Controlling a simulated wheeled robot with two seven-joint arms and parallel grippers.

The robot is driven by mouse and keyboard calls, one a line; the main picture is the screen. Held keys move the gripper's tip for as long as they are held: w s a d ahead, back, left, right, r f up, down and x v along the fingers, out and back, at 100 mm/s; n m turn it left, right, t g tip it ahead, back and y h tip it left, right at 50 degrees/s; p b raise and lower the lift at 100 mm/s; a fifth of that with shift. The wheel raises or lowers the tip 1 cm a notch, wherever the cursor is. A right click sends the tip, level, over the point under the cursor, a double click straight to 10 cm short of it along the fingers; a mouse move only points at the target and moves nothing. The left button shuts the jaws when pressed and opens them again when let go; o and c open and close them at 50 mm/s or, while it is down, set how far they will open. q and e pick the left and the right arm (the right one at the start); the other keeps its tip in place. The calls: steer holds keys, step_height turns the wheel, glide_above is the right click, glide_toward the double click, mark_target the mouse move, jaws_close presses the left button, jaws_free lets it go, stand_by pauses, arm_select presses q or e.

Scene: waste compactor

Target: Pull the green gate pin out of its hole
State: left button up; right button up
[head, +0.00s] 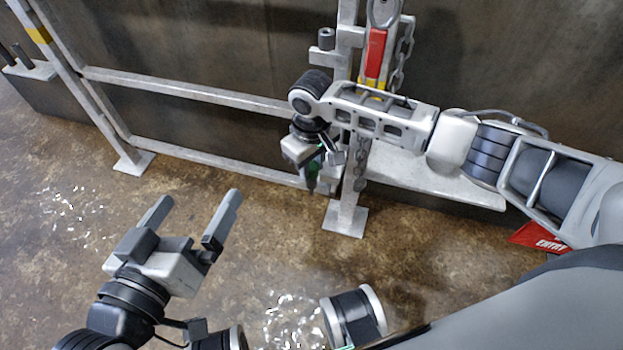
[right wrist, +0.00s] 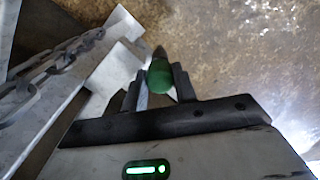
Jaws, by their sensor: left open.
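The green gate pin (right wrist: 160,76) shows in the right wrist view as a rounded green piece with a dark tip, between the two fingers of my right gripper (right wrist: 160,88). The fingers look closed against its sides. In the head view the pin (head: 312,174) is a small dark green shape under my right gripper (head: 318,160), beside the gate post. A pale metal bracket (right wrist: 118,68) lies just left of the pin in the wrist view. I cannot tell whether the pin sits in its hole. My left gripper (head: 190,222) is open and empty above the floor.
A grey gate frame (head: 200,92) crosses the dark wall. The post (head: 345,214) stands on a foot plate. A red-handled lever (head: 375,52) and a chain (head: 402,55) are above my right arm. A red sign (head: 540,236) is at right. Floor around my left gripper is open.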

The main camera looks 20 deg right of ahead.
steer(key=shift+r+p, duration=0.4)
steer(key=shift+p, duration=0.5)
stand_by(0.4)
stand_by(0.5)
